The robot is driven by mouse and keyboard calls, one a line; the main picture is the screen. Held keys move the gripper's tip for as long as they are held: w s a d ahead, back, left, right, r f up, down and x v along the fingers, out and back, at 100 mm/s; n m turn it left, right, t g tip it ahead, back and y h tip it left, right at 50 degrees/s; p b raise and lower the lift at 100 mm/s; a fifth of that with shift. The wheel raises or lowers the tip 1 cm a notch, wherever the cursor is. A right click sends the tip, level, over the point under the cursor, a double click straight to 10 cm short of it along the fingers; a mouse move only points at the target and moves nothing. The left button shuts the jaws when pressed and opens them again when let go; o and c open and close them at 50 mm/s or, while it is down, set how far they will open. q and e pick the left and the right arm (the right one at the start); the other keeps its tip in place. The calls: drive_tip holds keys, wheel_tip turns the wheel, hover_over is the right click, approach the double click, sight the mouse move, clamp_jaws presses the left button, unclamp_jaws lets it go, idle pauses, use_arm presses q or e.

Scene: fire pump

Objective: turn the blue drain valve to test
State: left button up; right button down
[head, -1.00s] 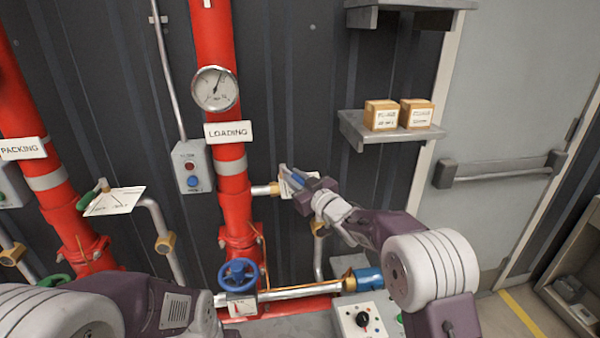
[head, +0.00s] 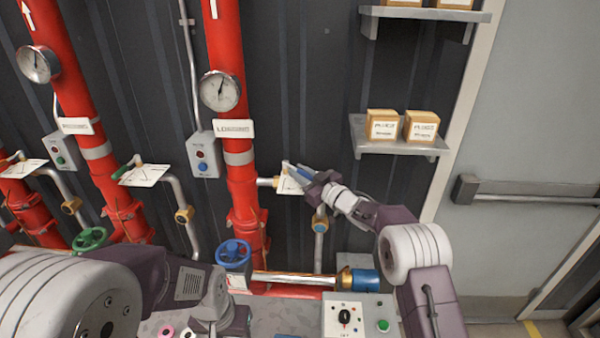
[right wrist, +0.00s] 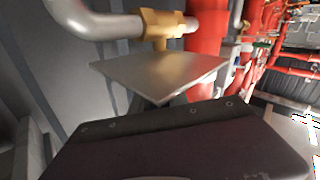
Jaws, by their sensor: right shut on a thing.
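The drain valve on the LOADING riser has a white label plate (head: 285,186) and a blue lever (head: 303,173). My right gripper (head: 298,174) is at this plate, shut on the blue lever. The fingers hide part of the lever and the plate's lettering, so I cannot read its position. In the right wrist view, the plate (right wrist: 160,72) lies just beyond my dark gripper body, with the brass valve body (right wrist: 160,27) behind it; the lever is hidden there. My left gripper (head: 215,325) is low at the bottom edge, its fingers unclear.
A blue handwheel (head: 233,252) stands left of a horizontal pipe (head: 295,278) below the valve. A similar green lever (head: 128,167) is on the neighbouring riser. A control box (head: 352,315) is below. A shelf with boxes (head: 400,147) is at right.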

drive_tip(key=c, duration=1.3)
unclamp_jaws()
drive_tip(key=b+v, duration=0.2)
drive_tip(key=v, duration=0.2)
drive_tip(key=shift+s+d+f, duration=0.1)
drive_tip(key=shift+s+d, duration=0.15)
drive_tip(key=shift+d, duration=0.05)
drive_tip(key=b+v, duration=0.4)
drive_tip(key=b, duration=0.1)
drive_tip(key=shift+s+d, duration=0.1)
drive_tip(key=shift+s, duration=0.05)
